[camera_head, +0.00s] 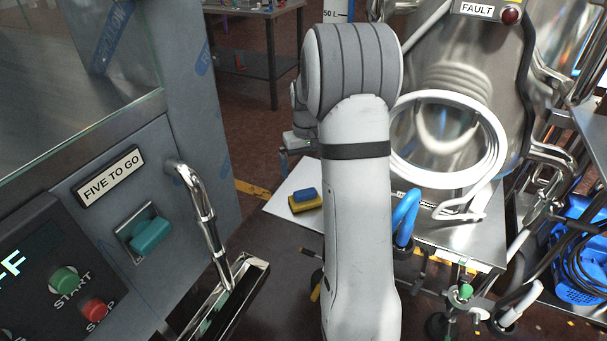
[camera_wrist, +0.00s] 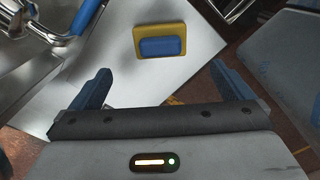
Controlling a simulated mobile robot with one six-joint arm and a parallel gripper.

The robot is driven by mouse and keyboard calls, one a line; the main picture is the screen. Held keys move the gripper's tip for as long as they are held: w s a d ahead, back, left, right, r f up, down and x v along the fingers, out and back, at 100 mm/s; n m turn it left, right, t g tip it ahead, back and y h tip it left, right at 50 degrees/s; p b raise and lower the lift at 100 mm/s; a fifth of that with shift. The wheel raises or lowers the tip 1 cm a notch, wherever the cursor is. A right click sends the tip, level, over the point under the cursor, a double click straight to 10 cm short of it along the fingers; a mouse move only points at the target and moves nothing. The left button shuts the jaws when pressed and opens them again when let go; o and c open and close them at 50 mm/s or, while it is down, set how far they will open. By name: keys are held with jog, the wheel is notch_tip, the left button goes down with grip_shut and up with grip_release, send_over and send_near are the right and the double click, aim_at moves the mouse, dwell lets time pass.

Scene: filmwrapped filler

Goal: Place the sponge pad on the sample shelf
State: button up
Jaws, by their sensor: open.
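The sponge pad (camera_head: 305,200) is a yellow pad with a blue block on top. It lies on a white sheet or panel on the metal table, to the left of my arm in the head view. In the wrist view the sponge pad (camera_wrist: 161,42) lies flat ahead of my gripper (camera_wrist: 160,82), roughly centred between the fingers and beyond their tips. The two blue fingers are wide apart with nothing between them. In the head view most of my gripper is hidden behind my arm. I cannot make out which surface is the sample shelf.
A grey machine with START and stop buttons, a teal switch (camera_head: 149,235) and a chrome handle (camera_head: 200,205) stands close on the left. A steel vessel (camera_head: 450,110) with a white ring and a blue handle (camera_head: 406,217) stand right. A blue crate (camera_head: 580,293) holds cables.

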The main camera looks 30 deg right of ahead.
jog(key=s+a+r, duration=0.7)
jog(key=s+a, duration=0.4)
jog(key=s, duration=0.1)
jog(key=s+a+n+t, duration=0.1)
jog(key=s+a, duration=0.5)
jog(key=s, duration=0.7)
jog(key=shift+s+f, duration=0.15)
jog(key=shift+f, duration=0.2)
